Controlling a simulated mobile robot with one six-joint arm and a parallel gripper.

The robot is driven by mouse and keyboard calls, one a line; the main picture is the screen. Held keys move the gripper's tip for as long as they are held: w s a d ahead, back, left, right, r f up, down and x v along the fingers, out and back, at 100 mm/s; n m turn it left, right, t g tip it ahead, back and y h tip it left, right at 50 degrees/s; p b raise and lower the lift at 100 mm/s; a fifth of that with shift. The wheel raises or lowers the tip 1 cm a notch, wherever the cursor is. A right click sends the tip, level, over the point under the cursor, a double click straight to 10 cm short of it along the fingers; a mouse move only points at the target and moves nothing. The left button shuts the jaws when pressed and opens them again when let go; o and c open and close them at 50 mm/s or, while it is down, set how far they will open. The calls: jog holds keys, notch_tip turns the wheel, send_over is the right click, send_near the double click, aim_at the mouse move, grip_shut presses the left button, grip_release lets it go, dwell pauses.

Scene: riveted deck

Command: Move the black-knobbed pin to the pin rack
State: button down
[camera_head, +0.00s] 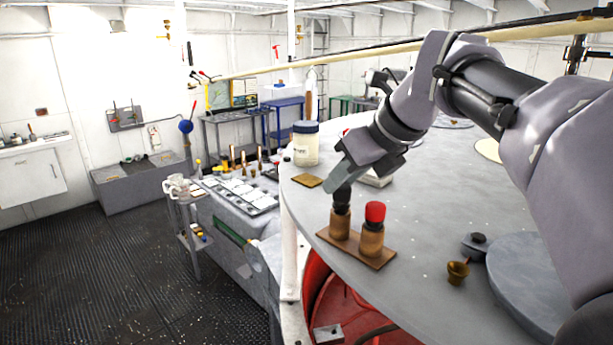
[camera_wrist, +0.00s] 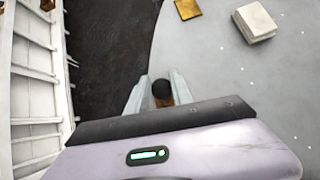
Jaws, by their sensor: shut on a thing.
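The black-knobbed pin (camera_head: 341,221) has a brown wooden body and a black top. It is upright at the left part of a flat brown board (camera_head: 378,262), which looks like the pin rack. I cannot tell whether its foot is fully seated there. A red-knobbed pin (camera_head: 373,230) stands just to its right on the same board. My gripper (camera_head: 341,186) reaches down from the upper right and is shut on the black knob. In the wrist view the black knob (camera_wrist: 162,89) sits between my two fingers; the board is hidden there.
The round grey table has a small tan square (camera_head: 307,181), a white jar (camera_head: 305,144) and a white block (camera_wrist: 255,21) behind the pins. A small brass cup (camera_head: 457,271) and a dark-knobbed disc (camera_head: 479,241) lie to the right. The table's edge is close on the left.

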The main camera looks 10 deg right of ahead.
jog(key=shift+f, duration=0.35)
jog(key=c, duration=1.1)
grip_release()
jog(key=shift+o, duration=0.2)
